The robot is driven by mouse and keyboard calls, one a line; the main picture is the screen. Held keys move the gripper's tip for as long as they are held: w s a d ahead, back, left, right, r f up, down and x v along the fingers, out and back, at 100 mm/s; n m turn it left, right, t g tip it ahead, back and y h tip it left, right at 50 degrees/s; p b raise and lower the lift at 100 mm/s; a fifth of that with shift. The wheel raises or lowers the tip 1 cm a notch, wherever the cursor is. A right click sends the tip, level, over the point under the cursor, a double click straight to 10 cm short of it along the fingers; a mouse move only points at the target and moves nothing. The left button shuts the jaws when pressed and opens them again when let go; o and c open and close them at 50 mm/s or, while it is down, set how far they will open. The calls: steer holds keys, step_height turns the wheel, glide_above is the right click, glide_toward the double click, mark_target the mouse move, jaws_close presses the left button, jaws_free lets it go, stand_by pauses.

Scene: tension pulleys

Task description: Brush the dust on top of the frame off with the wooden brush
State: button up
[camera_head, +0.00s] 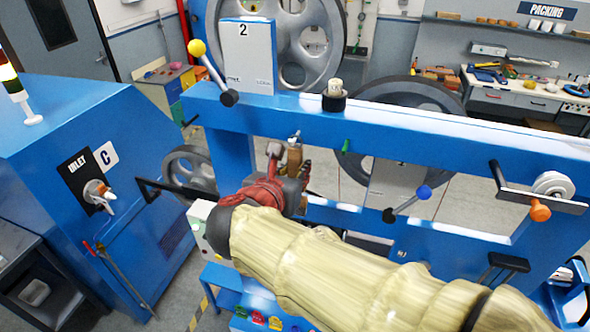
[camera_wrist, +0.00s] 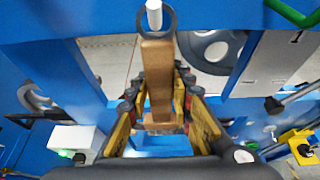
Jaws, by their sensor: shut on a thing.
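The wooden brush (camera_head: 294,157) is upright at the front face of the blue frame (camera_head: 245,110). My gripper (camera_head: 291,172) is shut on its brown wooden body, which also shows between the fingers in the wrist view (camera_wrist: 158,85). A dark ring at the brush's end surrounds a pale peg (camera_wrist: 154,14) on the frame; whether it bears on the peg I cannot tell. Whitish dust (camera_head: 462,130) lies in pale patches along the top of the frame. The bristles are not clearly visible.
A dark cup with a pale object (camera_head: 334,96) stands on the beam. A yellow-knobbed lever (camera_head: 212,72), a blue-knobbed lever (camera_head: 408,203) and an orange-knobbed arm (camera_head: 539,210) project from the frame. A green hook (camera_head: 346,147) is right of the brush. Large wheels (camera_head: 290,40) stand behind.

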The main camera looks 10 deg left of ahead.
mark_target(293, 169)
jaws_close()
steer(key=shift+r+p, duration=0.35)
steer(key=shift+r, duration=0.05)
steer(key=shift+s+r, duration=0.1)
steer(key=shift+s, duration=0.5)
steer(key=shift+s+r, duration=0.2)
stand_by(0.6)
steer(key=shift+s+a+r+p, duration=0.1)
steer(key=shift+s+r+p, duration=0.15)
steer(key=shift+p, duration=0.1)
steer(key=shift+s, duration=0.15)
steer(key=shift+s+r, duration=0.1)
steer(key=shift+s, duration=0.1)
steer(key=shift+s+a, duration=0.1)
steer(key=shift+s, duration=0.25)
steer(key=shift+s+r, duration=0.1)
steer(key=shift+s, duration=0.3)
